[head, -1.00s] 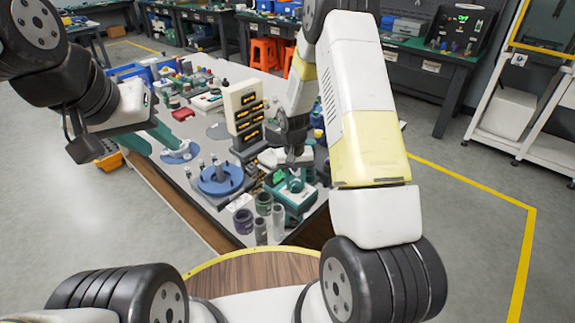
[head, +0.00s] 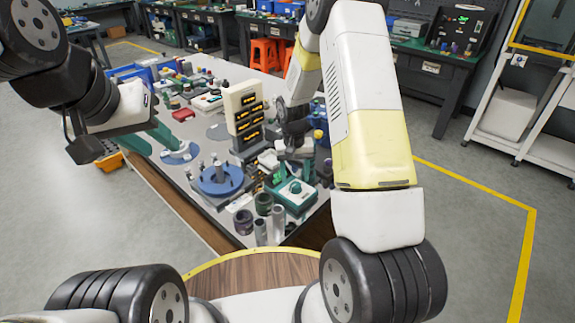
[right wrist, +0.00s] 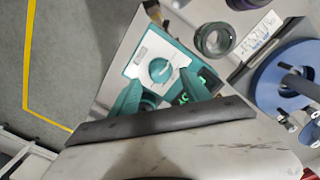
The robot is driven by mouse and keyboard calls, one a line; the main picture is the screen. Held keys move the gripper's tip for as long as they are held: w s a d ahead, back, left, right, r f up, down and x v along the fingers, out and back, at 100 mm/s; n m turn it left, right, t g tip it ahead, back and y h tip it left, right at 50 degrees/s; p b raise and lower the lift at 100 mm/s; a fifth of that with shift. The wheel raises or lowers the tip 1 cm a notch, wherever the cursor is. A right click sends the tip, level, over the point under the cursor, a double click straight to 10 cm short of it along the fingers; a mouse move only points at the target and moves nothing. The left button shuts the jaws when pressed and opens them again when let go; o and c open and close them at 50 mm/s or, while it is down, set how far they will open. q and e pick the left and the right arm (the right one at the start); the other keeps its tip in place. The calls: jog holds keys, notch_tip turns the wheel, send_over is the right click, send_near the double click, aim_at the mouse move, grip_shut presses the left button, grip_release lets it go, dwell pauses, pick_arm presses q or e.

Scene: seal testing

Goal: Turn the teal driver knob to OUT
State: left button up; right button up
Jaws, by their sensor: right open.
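The teal driver box (head: 293,196) stands near the front right corner of the table, its pale top panel in plain view. Its round teal knob (head: 296,187) shows small there, and larger in the right wrist view (right wrist: 160,69). A light mark crosses the knob at a slant; the panel lettering is too small to read. My right gripper (head: 296,155) is above and behind the box, apart from the knob. In the right wrist view its two teal fingers are spread and empty, pointing toward the box. My left gripper (head: 163,138) is over the table's left side; its jaw gap is unclear.
A blue round fixture (head: 219,180) stands left of the box. Several grey and dark cylinders (head: 262,205) stand close by at the front left. A white tower with yellow displays (head: 243,105) rises behind. The floor right of the table is clear.

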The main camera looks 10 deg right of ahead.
aim_at(294, 185)
notch_tip(294, 185, up, 4)
jog(key=shift+a+r, duration=0.1)
jog(key=shift+r, duration=0.15)
jog(key=shift+o, duration=0.3)
dwell(0.7)
